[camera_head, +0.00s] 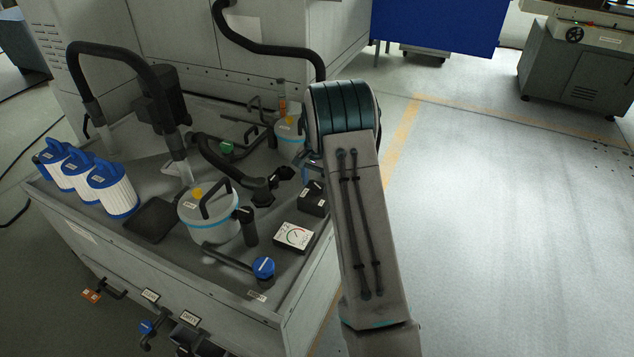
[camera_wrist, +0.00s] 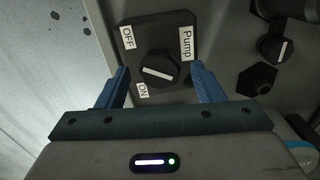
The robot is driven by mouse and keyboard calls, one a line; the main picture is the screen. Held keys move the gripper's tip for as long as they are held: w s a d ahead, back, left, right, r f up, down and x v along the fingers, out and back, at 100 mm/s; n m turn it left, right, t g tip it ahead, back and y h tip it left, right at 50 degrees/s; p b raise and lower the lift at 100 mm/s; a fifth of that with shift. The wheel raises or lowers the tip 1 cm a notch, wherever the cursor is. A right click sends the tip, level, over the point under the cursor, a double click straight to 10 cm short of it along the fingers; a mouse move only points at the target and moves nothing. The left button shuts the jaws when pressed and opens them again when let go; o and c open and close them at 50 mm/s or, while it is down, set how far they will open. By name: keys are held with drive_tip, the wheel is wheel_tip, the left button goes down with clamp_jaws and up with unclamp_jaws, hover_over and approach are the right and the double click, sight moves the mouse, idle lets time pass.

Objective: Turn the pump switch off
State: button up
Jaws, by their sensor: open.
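The pump switch is a black box (camera_wrist: 155,25) with a round black knob (camera_wrist: 160,70) in the wrist view. A white line runs across the knob, nearly level in the picture and tilted slightly. White labels read OFF at the upper left, ON at the lower left and Pump at the right. My gripper (camera_wrist: 160,68) is open, with one blue finger on each side of the knob. Gaps show between the fingers and the knob. In the head view my arm covers most of the gripper, and I cannot tell its contact with the switch there.
The grey tank unit carries white-blue filters (camera_head: 114,190), a round canister (camera_head: 208,212), a gauge (camera_head: 294,236), a blue-handled valve (camera_head: 263,267) and black hoses (camera_head: 120,55). Another black knob (camera_wrist: 277,45) and a hex fitting (camera_wrist: 257,79) lie right of the switch. Open floor lies at the right.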

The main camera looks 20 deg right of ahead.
wheel_tip(320, 180, up, 13)
drive_tip(key=shift+r+p, duration=0.2)
drive_tip(key=shift+p, duration=0.25)
drive_tip(key=s+a+r+n+t+p, duration=0.1)
drive_tip(key=s+a+r+n+p, duration=0.45)
drive_tip(key=s+r, duration=0.85)
drive_tip(key=s+a+n+t+p, duration=0.1)
drive_tip(key=s+a+n, duration=0.1)
drive_tip(key=s, duration=0.8)
drive_tip(key=s+a+n+p, duration=0.1)
drive_tip(key=s+a, duration=0.4)
drive_tip(key=s, duration=0.5)
drive_tip(key=shift+s+n+t+p, duration=0.3)
drive_tip(key=shift+s+n+t, duration=0.1)
drive_tip(key=shift+n, duration=0.15)
drive_tip(key=shift+r, duration=0.1)
idle(0.6)
